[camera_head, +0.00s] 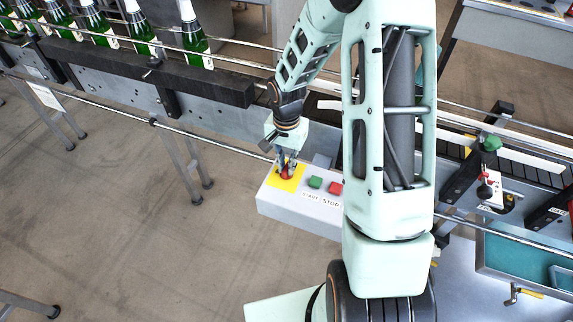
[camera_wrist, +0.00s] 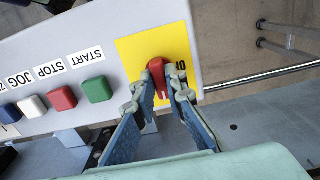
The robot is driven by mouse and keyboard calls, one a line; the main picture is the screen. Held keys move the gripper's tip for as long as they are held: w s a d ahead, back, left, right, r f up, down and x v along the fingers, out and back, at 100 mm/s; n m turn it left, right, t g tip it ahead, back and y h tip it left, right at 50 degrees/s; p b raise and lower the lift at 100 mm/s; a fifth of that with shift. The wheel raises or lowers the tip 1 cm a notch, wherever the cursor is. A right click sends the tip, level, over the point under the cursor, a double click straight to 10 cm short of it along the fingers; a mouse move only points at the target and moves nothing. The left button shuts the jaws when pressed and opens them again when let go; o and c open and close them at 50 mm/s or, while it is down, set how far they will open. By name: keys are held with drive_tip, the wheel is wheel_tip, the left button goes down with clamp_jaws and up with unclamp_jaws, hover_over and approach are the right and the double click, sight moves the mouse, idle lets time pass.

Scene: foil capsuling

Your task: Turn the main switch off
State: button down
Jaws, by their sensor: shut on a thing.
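The main switch is a red rotary handle (camera_wrist: 157,72) on a yellow plate (camera_wrist: 133,51) at the end of a light grey control box (camera_wrist: 35,38). My gripper (camera_wrist: 164,92) is shut on the red handle, one finger on each side of it. The fingers hide part of the handle and of the markings on the plate. In the head view the gripper (camera_head: 287,168) reaches down onto the red handle, over the yellow plate (camera_head: 272,180). I cannot read the handle's setting for certain.
A green START button (camera_head: 315,182) and a red STOP button (camera_head: 335,188) sit beside the switch on the box; a white JOG button (camera_wrist: 32,106) shows in the wrist view. A conveyor with green bottles (camera_head: 195,38) runs behind. Open floor (camera_head: 120,210) lies left.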

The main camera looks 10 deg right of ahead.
idle(0.3)
drive_tip(key=n+b, duration=0.1)
drive_tip(key=n, duration=0.4)
drive_tip(key=shift+n, duration=0.4)
drive_tip(key=n, duration=0.8)
drive_tip(key=shift+n, duration=2)
drive_tip(key=c, duration=2)
unclamp_jaws()
drive_tip(key=shift+o, duration=0.2)
drive_tip(key=shift+r, duration=0.1)
